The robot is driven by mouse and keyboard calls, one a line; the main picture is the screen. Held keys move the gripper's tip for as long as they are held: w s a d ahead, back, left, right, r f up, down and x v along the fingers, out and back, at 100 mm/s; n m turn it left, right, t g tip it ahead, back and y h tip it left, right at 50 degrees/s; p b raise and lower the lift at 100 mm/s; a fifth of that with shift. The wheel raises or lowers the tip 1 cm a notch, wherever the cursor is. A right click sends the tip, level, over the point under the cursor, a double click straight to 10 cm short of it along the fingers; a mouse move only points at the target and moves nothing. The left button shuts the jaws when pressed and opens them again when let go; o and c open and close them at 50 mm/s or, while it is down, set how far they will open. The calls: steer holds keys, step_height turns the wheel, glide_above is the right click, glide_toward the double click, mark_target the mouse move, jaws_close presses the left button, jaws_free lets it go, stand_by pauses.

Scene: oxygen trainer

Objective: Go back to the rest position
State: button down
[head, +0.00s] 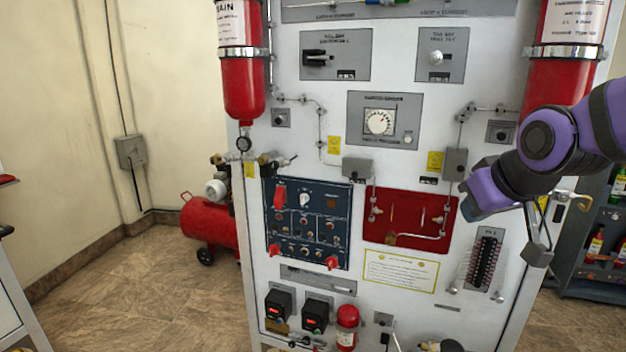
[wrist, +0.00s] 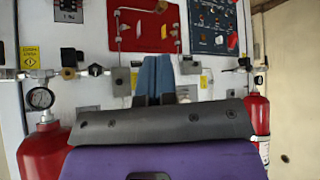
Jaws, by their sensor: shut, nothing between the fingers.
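My purple and dark grey arm reaches in from the right in the head view. My gripper (head: 480,212) is in front of the right half of the white trainer panel (head: 345,178), near the right edge of the red plate (head: 408,215). In the wrist view my gripper (wrist: 154,62) shows two blue fingers side by side, shut with nothing between them. The picture there is upside down, with the red plate (wrist: 143,28) and the blue switch panel (wrist: 213,26) above the fingers. I cannot tell whether the fingers touch the panel.
Red cylinders (head: 243,75) hang at both upper sides of the panel. A red compressor (head: 208,219) stands on the floor at the left. A dark shelf (head: 590,280) with bottles is at the right. Tiled floor (head: 130,290) left of the panel is free.

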steer(key=s+d+r+m+g, duration=0.1)
steer(key=s+d, duration=0.1)
steer(key=s, duration=0.6)
steer(key=s+d+r+m+g+h, duration=0.1)
steer(key=s+d, duration=0.1)
steer(key=s, duration=0.6)
steer(key=shift+d+r+m+g, duration=0.2)
steer(key=shift+d+m+g, duration=0.05)
steer(key=shift+m+g, duration=0.15)
